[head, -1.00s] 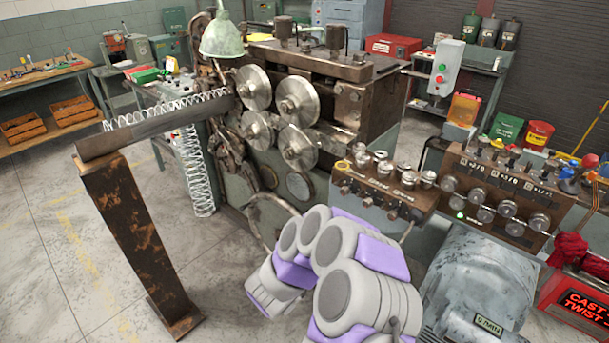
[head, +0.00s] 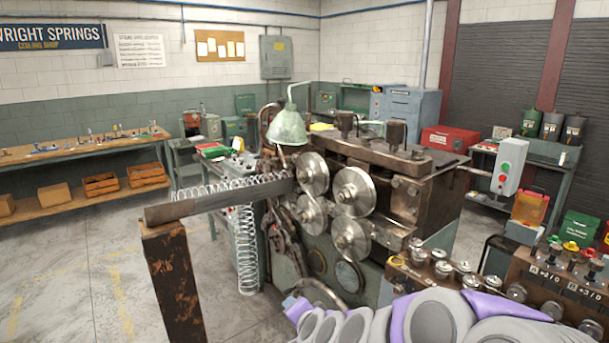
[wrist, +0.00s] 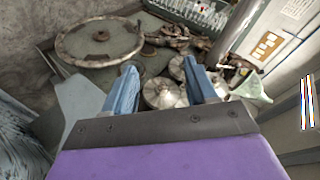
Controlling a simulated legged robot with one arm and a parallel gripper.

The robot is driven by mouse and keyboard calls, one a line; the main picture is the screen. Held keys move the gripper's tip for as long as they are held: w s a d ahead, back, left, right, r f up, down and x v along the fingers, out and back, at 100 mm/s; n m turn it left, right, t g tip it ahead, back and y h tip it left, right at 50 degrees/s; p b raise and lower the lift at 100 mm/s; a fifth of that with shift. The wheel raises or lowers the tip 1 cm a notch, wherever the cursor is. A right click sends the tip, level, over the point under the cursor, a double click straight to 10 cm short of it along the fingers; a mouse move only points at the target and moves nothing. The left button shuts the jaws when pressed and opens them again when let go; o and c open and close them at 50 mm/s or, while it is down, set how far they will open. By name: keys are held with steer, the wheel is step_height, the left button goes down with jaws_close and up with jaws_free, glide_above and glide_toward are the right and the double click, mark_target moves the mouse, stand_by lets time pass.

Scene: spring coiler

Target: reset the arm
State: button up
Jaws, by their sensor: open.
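My arm, grey and purple, lies folded low across the bottom right of the head view. My gripper (wrist: 160,88) shows in the wrist view with two blue fingers apart and nothing between them. Beyond the fingers are metal rollers (wrist: 163,93) of the coiling machine, apart from the fingertips as far as I can tell. In the head view the spring coiler (head: 375,165) stands in the middle with several steel rollers on its face. The gripper itself is hidden in the head view.
A rusty post (head: 175,285) holds a trough (head: 215,198) with a coiled spring (head: 245,250) hanging beside it. Control boxes with knobs (head: 545,290) stand at the right, close to my arm. A workbench (head: 85,150) is at the back left. Open floor lies at the left front.

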steer(key=s+d+n+g+h, duration=0.1)
steer(key=s+d+g, duration=0.3)
steer(key=s, duration=0.9)
steer(key=s+d+n+g+h, duration=0.1)
steer(key=s+d+n+g, duration=0.3)
steer(key=s, duration=0.8)
steer(key=s+d+n+g+h, duration=0.1)
steer(key=s+d+n+g, duration=0.2)
steer(key=s+d, duration=0.4)
steer(key=s+g, duration=0.1)
steer(key=s, duration=0.5)
steer(key=shift+s+d+r+h, duration=0.25)
steer(key=shift+s+h, duration=0.1)
steer(key=shift+h, duration=0.05)
steer(key=shift+c, duration=1.2)
steer(key=shift+w+d, duration=0.1)
steer(key=shift+d, duration=0.05)
steer(key=shift+c, duration=0.2)
